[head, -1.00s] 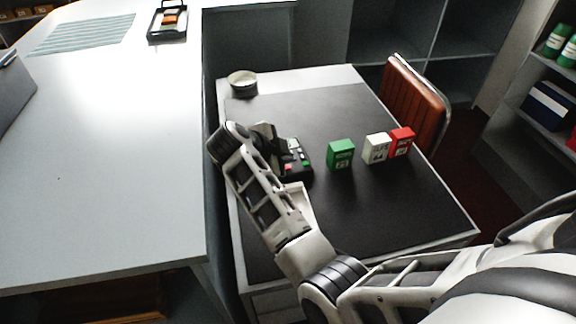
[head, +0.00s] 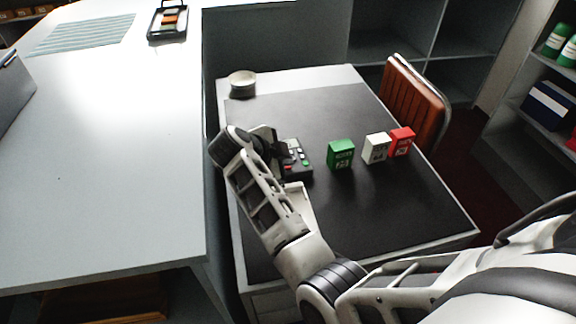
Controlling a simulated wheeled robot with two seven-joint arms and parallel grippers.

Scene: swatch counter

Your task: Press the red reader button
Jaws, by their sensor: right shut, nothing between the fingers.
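The dark card reader (head: 300,163) sits on the black desk top, left of the small boxes. It has a small grey screen and green keys on its right side. A small red patch, seemingly the red button (head: 288,168), shows at its near left edge, partly hidden by my gripper. My right gripper (head: 279,155) is shut and empty at the reader's left side, its fingers over that edge. I cannot tell whether the fingertips touch the button. My left gripper is not in view.
A green box (head: 341,154), a white box (head: 376,148) and a red box (head: 401,141) stand right of the reader. A round tin (head: 242,84) is at the back left of the desk. An orange-brown chair (head: 415,105) stands behind. The desk front is clear.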

